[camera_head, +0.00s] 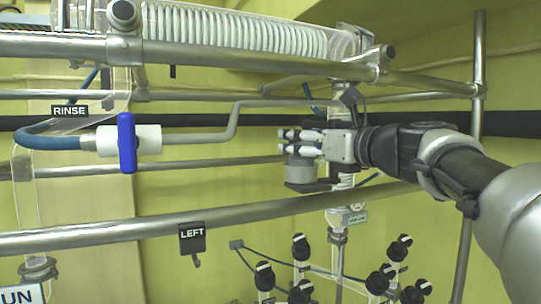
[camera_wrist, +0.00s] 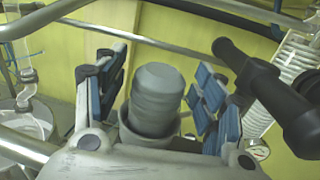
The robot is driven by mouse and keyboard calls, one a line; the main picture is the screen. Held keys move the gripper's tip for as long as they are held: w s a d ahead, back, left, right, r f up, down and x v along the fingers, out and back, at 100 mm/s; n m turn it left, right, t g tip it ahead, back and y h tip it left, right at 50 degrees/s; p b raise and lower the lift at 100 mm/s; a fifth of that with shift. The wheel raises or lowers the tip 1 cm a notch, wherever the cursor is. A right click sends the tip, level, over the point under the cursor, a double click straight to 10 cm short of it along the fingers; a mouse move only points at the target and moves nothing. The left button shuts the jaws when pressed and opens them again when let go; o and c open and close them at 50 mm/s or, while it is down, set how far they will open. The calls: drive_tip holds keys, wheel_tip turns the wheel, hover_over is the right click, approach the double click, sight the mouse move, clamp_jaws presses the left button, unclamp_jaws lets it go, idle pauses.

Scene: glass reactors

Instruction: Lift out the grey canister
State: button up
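The grey canister (camera_wrist: 157,98) stands in a round grey cup-shaped holder (camera_wrist: 128,136) in the wrist view. My gripper (camera_wrist: 153,80) has its blue-padded fingers on both sides of it. A gap shows on the left; on the right the finger lies close to its side, and I cannot tell whether it touches. In the head view my gripper (camera_head: 300,143) reaches in from the right, its fingers level with the canister's upper part.
A valve with a blue handle (camera_head: 127,142) and a bent pipe lie to the left. A coiled glass condenser (camera_head: 235,30) is above. Black-capped fittings (camera_head: 300,247) stand below.

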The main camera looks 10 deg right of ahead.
drive_tip(key=shift+w+a+f, duration=0.15)
drive_tip(key=shift+w, duration=0.25)
drive_tip(key=shift+w+a+f, duration=0.15)
drive_tip(key=shift+w, duration=0.2)
drive_tip(key=c, duration=0.4)
drive_tip(key=shift+s+d+r, duration=0.1)
drive_tip(key=shift+s+d, duration=0.05)
drive_tip(key=shift+s, duration=0.2)
drive_tip(key=shift+c, duration=1.3)
drive_tip(key=shift+w, duration=0.15)
drive_tip(key=c, duration=0.4)
drive_tip(key=shift+o, duration=0.2)
drive_tip(key=shift+r, duration=0.2)
